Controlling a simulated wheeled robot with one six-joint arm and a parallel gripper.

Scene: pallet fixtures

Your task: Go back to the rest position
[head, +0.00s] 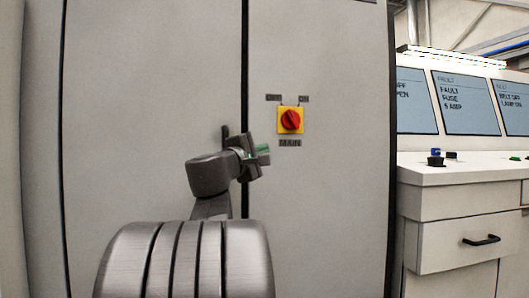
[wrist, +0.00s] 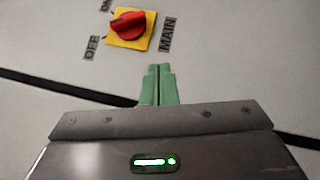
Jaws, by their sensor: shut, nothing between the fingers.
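My gripper (wrist: 158,68) shows in the wrist view with its green fingers together and nothing between them. In the head view my gripper (head: 263,153) is in front of the grey cabinet (head: 330,210), below and left of the red rotary switch (head: 291,121). The switch sits on a yellow plate between the labels OFF and ON, with MAIN below it. In the wrist view the red switch (wrist: 129,25) is beyond the fingertips, up and to the left, apart from them. I cannot tell the exact distance to the cabinet face.
A dark cabinet handle (head: 225,134) is partly hidden behind my arm. To the right stands a control desk (head: 460,172) with several screens (head: 465,103), small knobs (head: 436,158) and a drawer with a black handle (head: 482,240).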

